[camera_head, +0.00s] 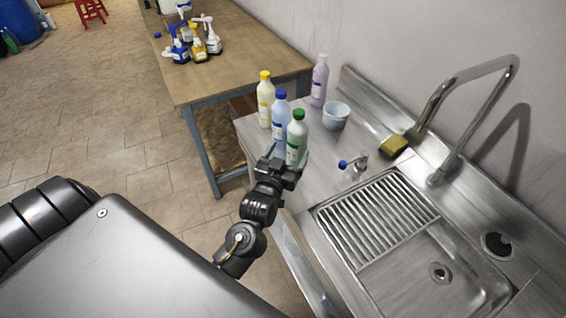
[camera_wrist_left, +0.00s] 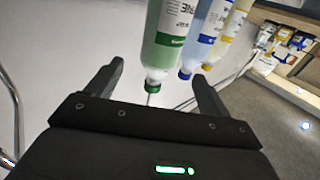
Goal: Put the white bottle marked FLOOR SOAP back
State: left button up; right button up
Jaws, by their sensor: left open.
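My left gripper (camera_head: 287,157) is open and empty, right in front of this bottle. In the left wrist view the picture is upside down, and the green-capped bottle (camera_wrist_left: 170,35) shows beyond and between the open fingers (camera_wrist_left: 153,88). A blue-capped bottle (camera_head: 280,118) and a yellow-capped bottle (camera_head: 265,104) stand in a row behind it. I cannot read FLOOR SOAP on any label. My right gripper is not in view.
A lilac bottle (camera_head: 319,83) and a pale cup (camera_head: 336,116) stand behind the row, near the wall. A sponge (camera_head: 393,146), tap (camera_head: 470,100) and ribbed sink drainer (camera_head: 378,218) lie right. A wooden table (camera_head: 240,60) holds several spray bottles (camera_head: 197,45).

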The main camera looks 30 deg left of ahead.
pick_arm(q)
jog(key=s, duration=0.3)
jog(key=shift+s+d, duration=0.1)
jog(key=shift+d, duration=0.2)
